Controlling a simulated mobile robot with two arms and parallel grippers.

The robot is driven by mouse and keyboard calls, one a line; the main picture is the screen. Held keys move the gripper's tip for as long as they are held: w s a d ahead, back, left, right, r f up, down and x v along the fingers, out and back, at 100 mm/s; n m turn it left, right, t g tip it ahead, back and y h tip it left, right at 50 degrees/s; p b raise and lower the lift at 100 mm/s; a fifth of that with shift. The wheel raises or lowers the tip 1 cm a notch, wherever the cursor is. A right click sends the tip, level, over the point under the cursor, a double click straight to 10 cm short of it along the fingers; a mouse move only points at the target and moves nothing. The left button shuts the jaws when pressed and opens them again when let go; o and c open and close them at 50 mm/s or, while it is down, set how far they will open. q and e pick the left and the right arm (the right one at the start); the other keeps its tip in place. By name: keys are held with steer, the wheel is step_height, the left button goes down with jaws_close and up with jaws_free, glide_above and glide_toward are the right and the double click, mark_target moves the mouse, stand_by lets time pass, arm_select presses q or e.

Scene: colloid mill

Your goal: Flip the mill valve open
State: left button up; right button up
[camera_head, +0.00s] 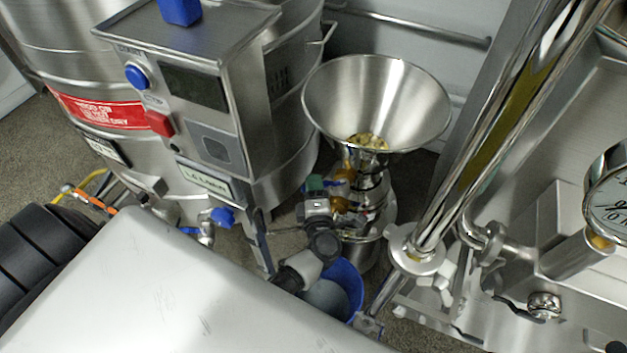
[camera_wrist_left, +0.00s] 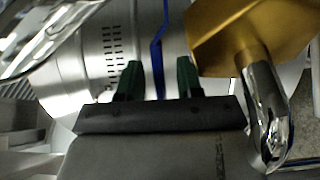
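The mill's steel funnel hopper (camera_head: 415,105) holds pale yellowish pieces, and its narrow body (camera_head: 375,222) stands below. Gold-coloured parts (camera_head: 345,172) show at the left of the body; a large gold part (camera_wrist_left: 235,35) fills the upper right of the left wrist view. My left gripper (camera_head: 320,184) is beside the mill body, left of it. Its green fingers (camera_wrist_left: 158,78) are apart. A thin blue strip (camera_wrist_left: 157,50) appears between them; I cannot tell its depth or whether it is the valve handle. I cannot make out the mill valve's position in the head view. My right gripper is not in view.
A steel tank (camera_head: 60,50) with a control box (camera_head: 195,110) stands at the left. A blue-handled tap (camera_head: 222,217) sits low on it. A blue bucket (camera_head: 350,285) is below the mill. Steel pipes (camera_head: 490,130) and a gauge (camera_head: 607,208) crowd the right.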

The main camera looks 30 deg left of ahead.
arm_select(q)
steer(key=shift+x, duration=1)
jaws_close()
